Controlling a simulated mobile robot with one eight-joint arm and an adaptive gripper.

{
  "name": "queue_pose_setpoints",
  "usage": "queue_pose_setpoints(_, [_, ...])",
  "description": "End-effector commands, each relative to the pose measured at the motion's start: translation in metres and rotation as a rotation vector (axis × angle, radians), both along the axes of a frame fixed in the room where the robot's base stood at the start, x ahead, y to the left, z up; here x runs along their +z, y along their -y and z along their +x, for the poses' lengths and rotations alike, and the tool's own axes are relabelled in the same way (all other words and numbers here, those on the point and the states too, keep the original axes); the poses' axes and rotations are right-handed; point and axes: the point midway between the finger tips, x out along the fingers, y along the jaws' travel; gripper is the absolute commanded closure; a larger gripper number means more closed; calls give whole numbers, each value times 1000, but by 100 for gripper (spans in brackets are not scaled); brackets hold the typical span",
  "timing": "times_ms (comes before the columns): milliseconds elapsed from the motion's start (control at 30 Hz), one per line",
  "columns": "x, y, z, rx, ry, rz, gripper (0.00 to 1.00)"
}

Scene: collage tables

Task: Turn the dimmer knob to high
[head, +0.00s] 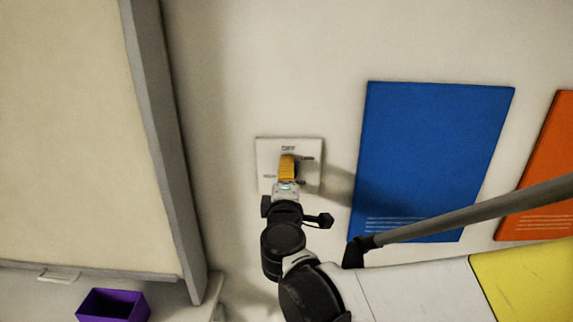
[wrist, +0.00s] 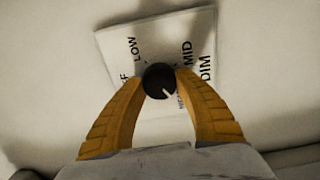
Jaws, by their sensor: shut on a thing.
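The dimmer knob (wrist: 158,82) is a small round black knob with a white pointer line. It sits on a white wall plate (wrist: 120,42), which also shows in the head view (head: 265,150). LOW, MID and DIM are readable; a label at the left is partly cut by a finger. The pointer aims to the lower right, towards a partly hidden label that I cannot read. My gripper (wrist: 161,77) has its yellow fingers shut on the knob, one on each side. In the head view my gripper (head: 287,164) covers the knob.
A blue panel (head: 430,150) and an orange panel (head: 545,165) are on the wall to the right. A large grey-framed board (head: 70,120) stands at the left. A purple box (head: 112,306) is at the lower left. The wall around the plate is bare.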

Motion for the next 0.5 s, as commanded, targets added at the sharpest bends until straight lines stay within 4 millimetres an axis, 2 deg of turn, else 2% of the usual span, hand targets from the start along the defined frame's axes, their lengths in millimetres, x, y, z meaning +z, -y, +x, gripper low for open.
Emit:
queue_pose_setpoints(33, [1,-1,1,1,1,-2,92])
queue_pose_setpoints(67, [1,-1,1,1,1,-2,56])
queue_pose_setpoints(100, [1,-1,1,1,1,-2,44])
queue_pose_setpoints(133, [1,-1,1,1,1,-2,36])
queue_pose_setpoints(500, [0,-1,-4,1,0,-2,36])
